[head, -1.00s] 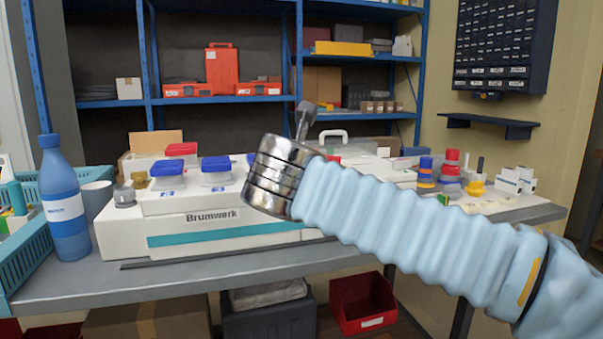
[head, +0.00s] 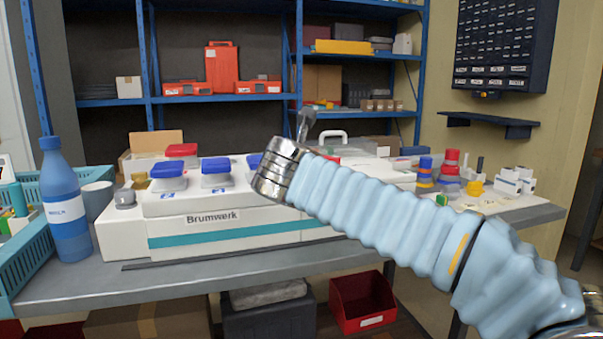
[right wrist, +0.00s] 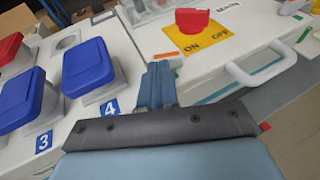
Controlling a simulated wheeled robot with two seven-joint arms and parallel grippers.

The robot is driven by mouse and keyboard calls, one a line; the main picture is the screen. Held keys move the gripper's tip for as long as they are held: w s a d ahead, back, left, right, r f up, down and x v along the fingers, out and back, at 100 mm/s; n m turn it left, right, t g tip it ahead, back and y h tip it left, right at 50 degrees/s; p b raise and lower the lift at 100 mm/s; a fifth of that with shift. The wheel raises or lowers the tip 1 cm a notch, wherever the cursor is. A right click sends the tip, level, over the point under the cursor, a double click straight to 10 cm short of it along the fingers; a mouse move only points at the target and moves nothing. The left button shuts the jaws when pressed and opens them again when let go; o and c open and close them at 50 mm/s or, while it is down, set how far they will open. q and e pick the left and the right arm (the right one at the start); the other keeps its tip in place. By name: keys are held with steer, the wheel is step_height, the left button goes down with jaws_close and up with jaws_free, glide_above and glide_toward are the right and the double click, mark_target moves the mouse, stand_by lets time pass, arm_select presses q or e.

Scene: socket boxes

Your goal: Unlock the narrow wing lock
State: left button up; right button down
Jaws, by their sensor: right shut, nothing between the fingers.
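My right gripper (head: 306,118) is over the rear of the white Brumwerk unit (head: 126,237), partly hidden behind my own wrist. In the right wrist view its two blue-grey fingers (right wrist: 157,84) are together and empty. Just beyond them is a red knob (right wrist: 192,20) on a yellow ON/OFF plate (right wrist: 197,38), apart from the fingers. A grey knob (head: 125,197) stands at the unit's left end, with a brass-coloured piece (head: 139,181) behind it. I cannot tell which part is the narrow wing lock. My left gripper is out of view.
Blue-lidded sockets (head: 167,170) line the unit, with a red-lidded one (head: 181,150) behind. In the wrist view, a white handle (right wrist: 270,70) is right of the fingers. A blue bottle (head: 64,215) and cup (head: 97,197) stand left. Stacked coloured pieces (head: 451,163) stand right.

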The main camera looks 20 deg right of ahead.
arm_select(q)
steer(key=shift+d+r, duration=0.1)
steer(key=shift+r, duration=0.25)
arm_select(e)
steer(key=shift+w+a+h, duration=0.1)
steer(key=shift+h, duration=0.3)
arm_select(q)
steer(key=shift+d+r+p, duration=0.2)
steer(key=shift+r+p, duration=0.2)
steer(key=shift+p, duration=0.3)
arm_select(e)
steer(key=shift+a+m+g+h, duration=0.15)
steer(key=shift+m+g+h, duration=0.25)
steer(key=shift+m, duration=0.3)
